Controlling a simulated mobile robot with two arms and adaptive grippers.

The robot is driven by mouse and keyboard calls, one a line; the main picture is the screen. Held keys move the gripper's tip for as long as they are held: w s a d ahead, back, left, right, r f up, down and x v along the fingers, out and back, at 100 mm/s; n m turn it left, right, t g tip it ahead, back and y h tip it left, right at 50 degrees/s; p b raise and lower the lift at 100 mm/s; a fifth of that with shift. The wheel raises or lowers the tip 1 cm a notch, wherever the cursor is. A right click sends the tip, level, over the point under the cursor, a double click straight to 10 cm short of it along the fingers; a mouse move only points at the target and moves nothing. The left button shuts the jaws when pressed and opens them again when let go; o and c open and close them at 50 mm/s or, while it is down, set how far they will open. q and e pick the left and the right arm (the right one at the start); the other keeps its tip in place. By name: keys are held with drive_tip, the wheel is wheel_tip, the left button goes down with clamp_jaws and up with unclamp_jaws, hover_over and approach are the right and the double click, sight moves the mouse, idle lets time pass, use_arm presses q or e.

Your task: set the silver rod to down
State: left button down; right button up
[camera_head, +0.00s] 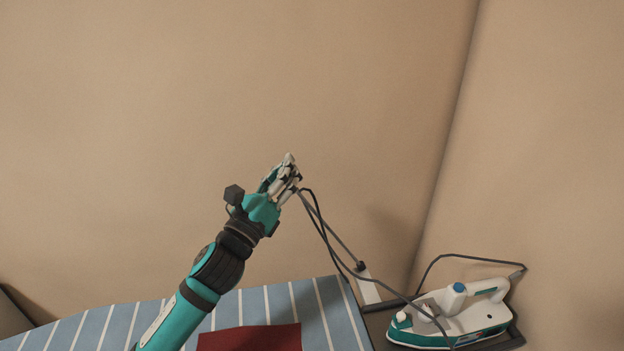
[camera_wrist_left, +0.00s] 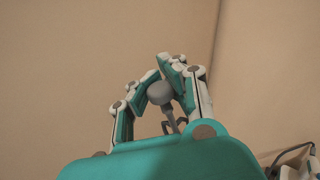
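The silver rod (camera_head: 335,234) is a thin grey rod rising at a tilt to the left from a mount at the right end of the striped ironing board (camera_head: 255,306). Its upper end is at my left gripper (camera_head: 291,172). In the left wrist view, a grey round knob (camera_wrist_left: 160,92) with a thin stem below sits between the fingers of my left gripper (camera_wrist_left: 163,78), which are closed in around it. Part of the stem is hidden behind my palm. My right gripper is not in view.
A white and teal iron (camera_head: 455,318) stands on a dark rest at the board's right end, and also shows at the lower right in the wrist view (camera_wrist_left: 297,170). A black cord loops near the rod. A red cloth (camera_head: 250,338) lies on the board. Beige walls meet behind.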

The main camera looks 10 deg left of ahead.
use_arm(q)
drive_tip(key=shift+s+a+f+n+t+b, duration=0.2)
drive_tip(key=shift+s+a+f+n+b, duration=0.15)
drive_tip(key=shift+a+f+b, duration=0.3)
drive_tip(key=shift+s+a+f+n+t+b, duration=0.25)
drive_tip(key=shift+s+a+f+b, duration=0.2)
drive_tip(key=shift+b, duration=0.25)
use_arm(e)
drive_tip(key=shift+f, duration=1.95)
